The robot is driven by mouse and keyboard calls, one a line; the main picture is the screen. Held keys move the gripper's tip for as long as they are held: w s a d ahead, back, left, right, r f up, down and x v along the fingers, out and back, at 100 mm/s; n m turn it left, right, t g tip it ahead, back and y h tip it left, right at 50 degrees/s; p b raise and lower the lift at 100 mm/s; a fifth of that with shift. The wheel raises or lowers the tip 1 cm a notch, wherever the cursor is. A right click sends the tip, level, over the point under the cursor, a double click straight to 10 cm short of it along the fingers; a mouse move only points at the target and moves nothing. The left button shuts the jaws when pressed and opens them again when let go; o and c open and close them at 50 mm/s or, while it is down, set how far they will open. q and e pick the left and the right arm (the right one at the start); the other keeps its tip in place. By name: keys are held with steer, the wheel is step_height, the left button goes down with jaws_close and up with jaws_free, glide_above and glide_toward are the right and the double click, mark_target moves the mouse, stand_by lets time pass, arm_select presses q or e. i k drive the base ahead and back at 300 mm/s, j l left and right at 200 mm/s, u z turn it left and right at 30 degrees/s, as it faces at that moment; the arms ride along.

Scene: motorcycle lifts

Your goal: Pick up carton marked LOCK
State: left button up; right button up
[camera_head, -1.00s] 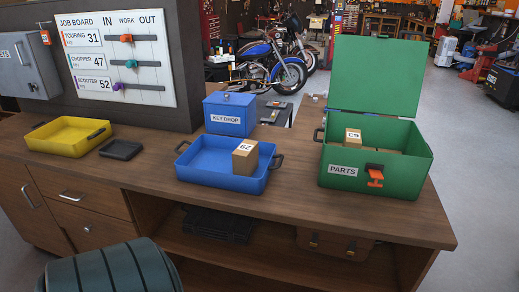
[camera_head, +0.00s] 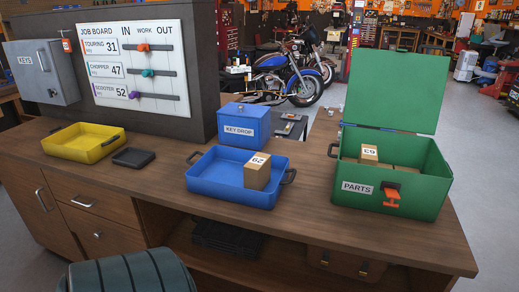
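No carton with a readable LOCK mark shows. A small brown carton (camera_head: 257,171) stands in the right part of the blue tray (camera_head: 213,190); its top label looks like 29. Another small carton (camera_head: 369,153) sits in the open green PARTS box (camera_head: 428,190), with a label that looks like an upside-down 63. More brown carton tops show lower in that box, mostly hidden by its front wall. Neither of my grippers is in view.
The wooden counter (camera_head: 300,222) also holds a yellow tray (camera_head: 84,152), a small black tray (camera_head: 133,157) and a blue KEY DROP box (camera_head: 243,125). A grey KEYS cabinet (camera_head: 42,75) and job board (camera_head: 136,65) stand behind. A ribbed teal rounded thing (camera_head: 125,274) is in front.

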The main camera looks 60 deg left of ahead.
mark_target(257, 172)
steer(key=i+j, duration=0.3)
steer(key=i, duration=0.15)
steer(key=i+j, duration=0.3)
steer(key=i+u, duration=0.15)
steer(key=u, duration=2.1)
